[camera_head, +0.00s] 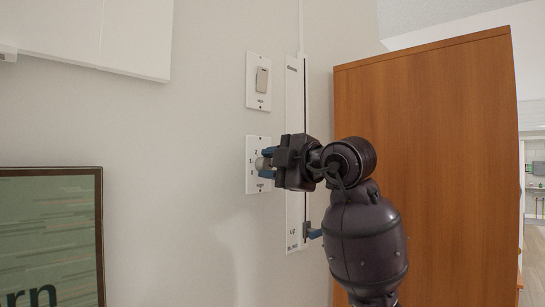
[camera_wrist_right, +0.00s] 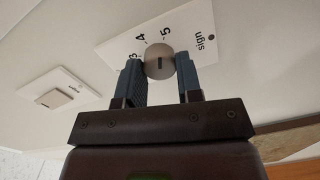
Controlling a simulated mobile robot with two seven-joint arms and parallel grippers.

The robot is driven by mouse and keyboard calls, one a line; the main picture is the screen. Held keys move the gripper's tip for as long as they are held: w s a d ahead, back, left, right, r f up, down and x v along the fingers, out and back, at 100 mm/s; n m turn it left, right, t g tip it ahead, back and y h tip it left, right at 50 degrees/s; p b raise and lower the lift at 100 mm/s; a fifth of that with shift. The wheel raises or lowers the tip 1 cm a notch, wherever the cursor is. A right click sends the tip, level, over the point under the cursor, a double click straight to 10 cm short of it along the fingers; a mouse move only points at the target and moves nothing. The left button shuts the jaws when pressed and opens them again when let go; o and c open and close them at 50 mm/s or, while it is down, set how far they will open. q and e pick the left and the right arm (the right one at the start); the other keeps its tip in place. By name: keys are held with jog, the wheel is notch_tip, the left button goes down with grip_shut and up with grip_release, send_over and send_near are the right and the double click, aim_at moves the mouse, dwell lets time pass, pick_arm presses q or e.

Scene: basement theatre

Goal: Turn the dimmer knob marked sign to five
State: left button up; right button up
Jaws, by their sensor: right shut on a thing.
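The dimmer plate marked sign (camera_head: 251,184) is on the wall, with 0, 1 and 2 readable on its left side in the head view. In the right wrist view the same plate (camera_wrist_right: 186,27) shows 3, 4 and 5 and the word sign. The round grey knob (camera_wrist_right: 158,62) has a dark line pointing roughly toward the 5; the exact alignment is hard to tell. My right gripper (camera_wrist_right: 160,79) is shut on the knob, one blue finger on each side. In the head view the right gripper (camera_head: 268,163) hides part of the plate. My left gripper is not in view.
A rocker switch plate (camera_head: 258,97) is just above the dimmer. A wooden cabinet (camera_head: 430,150) is behind my right arm. A framed screen (camera_head: 50,240) is at lower left.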

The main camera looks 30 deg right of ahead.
jog(key=shift+m+p, duration=0.55)
jog(key=shift+m, duration=0.55)
jog(key=o, duration=0.9)
jog(key=shift+o, duration=0.2)
jog(key=v, duration=1.1)
jog(key=shift+b, duration=0.45)
jog(key=shift+w, duration=0.15)
